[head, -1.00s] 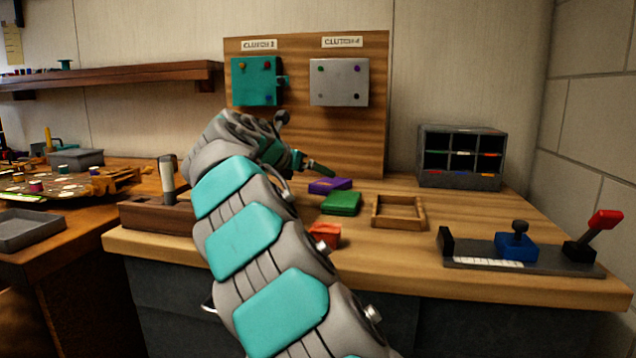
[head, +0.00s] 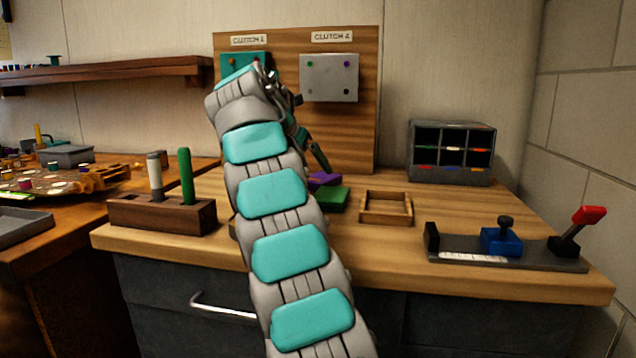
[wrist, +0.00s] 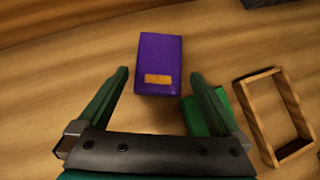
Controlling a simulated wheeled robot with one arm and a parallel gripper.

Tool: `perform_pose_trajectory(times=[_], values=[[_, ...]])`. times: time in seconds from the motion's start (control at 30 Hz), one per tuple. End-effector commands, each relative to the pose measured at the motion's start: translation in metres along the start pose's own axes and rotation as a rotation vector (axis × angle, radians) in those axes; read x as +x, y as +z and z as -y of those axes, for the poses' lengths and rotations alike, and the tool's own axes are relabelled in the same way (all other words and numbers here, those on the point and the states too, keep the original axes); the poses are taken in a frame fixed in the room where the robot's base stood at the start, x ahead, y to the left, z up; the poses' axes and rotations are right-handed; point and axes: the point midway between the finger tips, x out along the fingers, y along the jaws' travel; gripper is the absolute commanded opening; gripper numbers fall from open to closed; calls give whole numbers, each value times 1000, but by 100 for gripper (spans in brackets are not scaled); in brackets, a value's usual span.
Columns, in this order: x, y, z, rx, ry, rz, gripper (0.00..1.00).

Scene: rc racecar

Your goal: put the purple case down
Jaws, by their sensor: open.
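The purple case (wrist: 160,60) lies flat on the wooden bench top, with an orange label on its near end. In the head view the purple case (head: 322,179) is partly hidden behind my gripper and a green case. My gripper (wrist: 158,84) is open in the wrist view, its two green fingers apart. The purple case lies just ahead of the gap between the fingertips, and nothing is held. In the head view my gripper (head: 322,160) points down above the case, mostly hidden by my arm.
A green case (head: 333,199) lies close to the purple one. A wooden frame tray (head: 386,222) is to its right. A compartment rack (head: 451,176) stands at the back right, and a lever fixture (head: 505,250) at the front right. A tool block (head: 160,215) is at left.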

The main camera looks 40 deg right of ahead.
Motion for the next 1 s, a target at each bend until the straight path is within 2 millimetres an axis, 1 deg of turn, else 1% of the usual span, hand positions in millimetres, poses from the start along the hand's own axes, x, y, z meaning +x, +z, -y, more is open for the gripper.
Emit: perform_pose_trajectory(times=[0.17, 0.23, 0.4, 0.5, 0.73, 0.77, 1.0], values=[[9, 0, 0, 0, -1, -1, 100], [16, 0, -1, 0, 1, 1, 100], [42, -1, -1, -1, -2, -3, 100], [53, 0, -1, 0, 0, -1, 100], [55, 0, -1, 0, 2, 0, 100], [55, 0, -2, 0, 2, 0, 99], [55, 0, -2, 0, 2, 0, 72]])
